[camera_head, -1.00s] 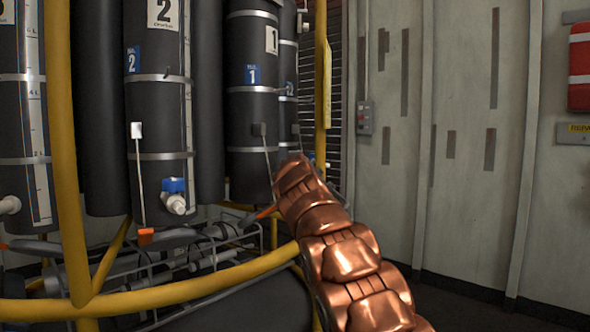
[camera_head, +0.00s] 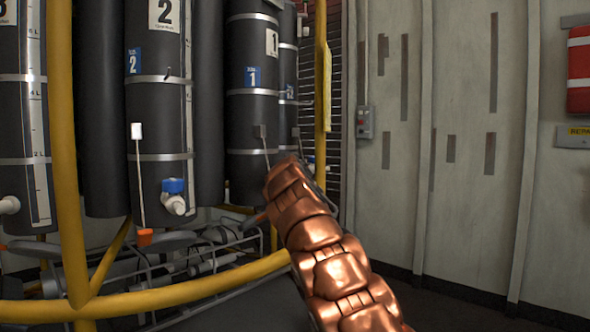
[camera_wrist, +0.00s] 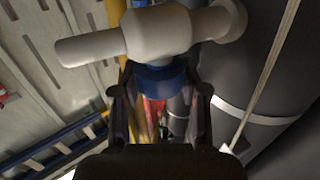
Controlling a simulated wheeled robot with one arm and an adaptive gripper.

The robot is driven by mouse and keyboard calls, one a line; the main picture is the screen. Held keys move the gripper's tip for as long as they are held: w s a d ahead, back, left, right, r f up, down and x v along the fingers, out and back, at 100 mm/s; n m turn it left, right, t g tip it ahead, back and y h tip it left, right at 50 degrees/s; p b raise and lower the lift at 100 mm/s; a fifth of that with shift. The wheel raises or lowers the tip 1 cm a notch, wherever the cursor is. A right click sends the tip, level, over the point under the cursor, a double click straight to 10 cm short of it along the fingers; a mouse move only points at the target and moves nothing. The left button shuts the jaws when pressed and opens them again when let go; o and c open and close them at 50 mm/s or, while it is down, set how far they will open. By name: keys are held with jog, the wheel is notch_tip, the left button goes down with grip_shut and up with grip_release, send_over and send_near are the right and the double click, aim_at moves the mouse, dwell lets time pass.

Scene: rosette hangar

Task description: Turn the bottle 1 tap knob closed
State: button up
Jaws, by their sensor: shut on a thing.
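Bottle 1 (camera_head: 252,112) is a tall black cylinder with a blue "1" label, strapped in the rack in the head view. Its tap is hidden there behind my copper arm, and so is my gripper. In the wrist view a pale tap body (camera_wrist: 160,32) lies across the top, with a blue knob (camera_wrist: 162,82) under it. My gripper (camera_wrist: 160,92) has a dark finger on each side of the blue knob and is shut on it. The knob's exact angle is hard to read.
Bottle 2 (camera_head: 155,105) stands left, with its own blue-knobbed tap (camera_head: 173,197). A yellow rail (camera_head: 190,290) curves in front of the rack, and a yellow post (camera_head: 320,90) rises behind my arm. The grey wall (camera_head: 470,200) on the right has open floor before it.

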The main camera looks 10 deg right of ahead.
jog(key=shift+r+m+h, duration=0.1)
jog(key=shift+m+h, duration=0.2)
jog(key=shift+h, duration=0.2)
dwell(0.3)
jog(key=shift+a+m+g+h, duration=0.15)
jog(key=shift+m+g+h, duration=0.15)
jog(key=shift+h, duration=0.1)
jog(key=shift+m+g+h+p, duration=0.5)
jog(key=shift+m+h+p, duration=0.2)
jog(key=shift+h+p, duration=0.5)
dwell(0.3)
jog(key=m+g+h+p, duration=0.1)
jog(key=p, duration=0.4)
jog(key=shift+w+r+m+h, duration=0.1)
jog(key=shift+m+h, duration=0.2)
jog(key=shift+h, duration=0.1)
jog(key=m+g+h+p, duration=0.1)
jog(key=p, duration=0.2)
jog(key=shift+r, duration=0.15)
jog(key=g+h+p, duration=0.1)
jog(key=p, duration=0.1)
jog(key=m+p, duration=0.1)
jog(key=p, duration=0.1)
jog(key=shift+f+g+h, duration=0.2)
jog(key=shift+g+h, duration=0.2)
jog(key=shift+f+m+g+h+p, duration=0.1)
jog(key=shift+m+g+h+p, duration=0.2)
jog(key=shift+m+p, duration=0.3)
